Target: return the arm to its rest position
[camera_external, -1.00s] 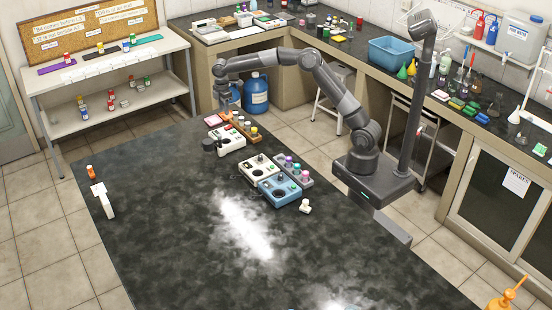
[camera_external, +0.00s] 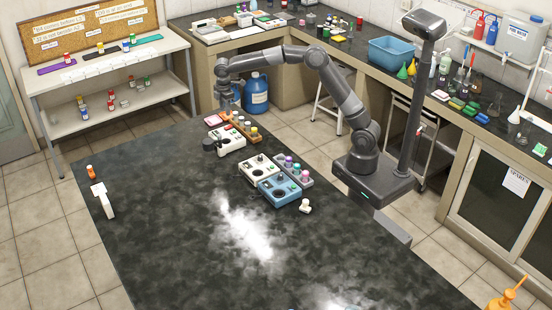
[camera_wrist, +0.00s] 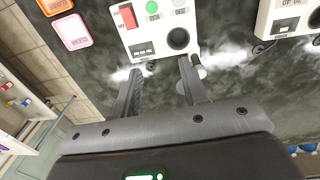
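My gripper (camera_wrist: 161,68) is open. Its two dark fingers are apart with nothing between them in the wrist view. In the outside view my gripper (camera_external: 223,107) hangs pointing down at the far end of the dark table (camera_external: 165,215), above and near a white device (camera_external: 230,141). My arm reaches left from its base, with the elbow raised. The fingertips are small and hard to make out in the outside view. In the wrist view the white device (camera_wrist: 153,30), with a red switch and a round dark well, lies ahead of the fingers.
Another white device (camera_external: 257,167), a blue device (camera_external: 279,191) and a vial rack (camera_external: 299,171) stand mid-table. A brown rack (camera_external: 243,129) is beside the far device. A white stand (camera_external: 104,205) and orange vial (camera_external: 90,171) are at left. The near table is clear.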

